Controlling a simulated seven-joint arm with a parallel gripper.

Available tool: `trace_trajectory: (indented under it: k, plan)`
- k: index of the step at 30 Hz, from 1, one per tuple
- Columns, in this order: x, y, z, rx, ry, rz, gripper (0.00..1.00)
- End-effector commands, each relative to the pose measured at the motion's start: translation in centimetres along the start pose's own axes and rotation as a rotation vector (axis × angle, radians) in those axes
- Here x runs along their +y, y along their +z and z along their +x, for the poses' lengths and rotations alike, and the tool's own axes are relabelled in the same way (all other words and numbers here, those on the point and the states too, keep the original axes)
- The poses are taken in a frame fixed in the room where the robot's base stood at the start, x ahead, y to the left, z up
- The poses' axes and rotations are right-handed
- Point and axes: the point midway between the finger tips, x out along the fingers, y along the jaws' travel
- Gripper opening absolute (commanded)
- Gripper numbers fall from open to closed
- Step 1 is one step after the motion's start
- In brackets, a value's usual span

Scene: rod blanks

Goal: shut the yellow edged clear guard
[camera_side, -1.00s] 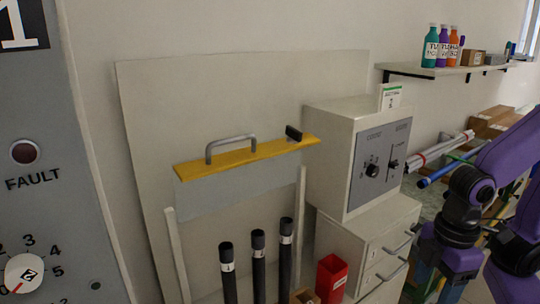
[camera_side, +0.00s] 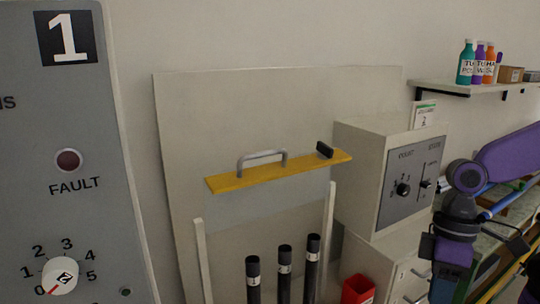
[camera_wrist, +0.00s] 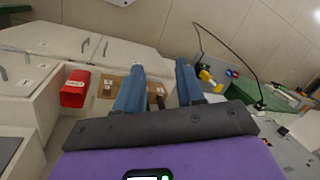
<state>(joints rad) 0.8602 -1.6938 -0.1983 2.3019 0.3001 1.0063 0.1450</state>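The clear guard (camera_side: 285,212) is a pale see-through panel in the side view. Its yellow edge (camera_side: 235,184) runs along the top and carries a grey bar handle (camera_side: 262,155) and a small black piece at its right end. The panel is up between two pale posts, with the dark rods standing below and in front of it. My gripper is at the right of the side view, well apart from the guard. In the wrist view my gripper (camera_wrist: 160,66) has its blue fingers apart with nothing held between them. The guard is not recognisable there.
Several dark rods (camera_side: 284,270) stand below the guard. A grey control box (camera_side: 385,180) stands on a drawer cabinet between guard and arm. A red bin (camera_side: 357,289) sits by the cabinet; it also shows in the wrist view (camera_wrist: 74,90). A large fault panel (camera_side: 75,130) fills the left.

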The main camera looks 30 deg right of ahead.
Motion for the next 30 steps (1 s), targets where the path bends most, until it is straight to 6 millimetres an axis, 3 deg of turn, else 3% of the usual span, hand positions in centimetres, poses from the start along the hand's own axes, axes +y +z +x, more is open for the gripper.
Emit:
trace_trajectory:
  k: [5, 10, 14, 18, 24, 30]
  plan:
    - [-0.7, -5.9, -3.6, 0.027, -0.225, 0.402, 0.38]
    - [0.2, -11.9, -8.2, 0.06, -0.469, 0.734, 0.38]
    - [2.3, -16.3, -12.7, 0.093, -0.676, 0.949, 0.38]
    - [5.6, -20.0, -17.9, 0.133, -0.901, 1.128, 0.38]
    - [9.9, -22.5, -23.5, 0.176, -1.137, 1.256, 0.38]
    - [11.2, -23.1, -25.3, 0.189, -1.215, 1.285, 0.38]
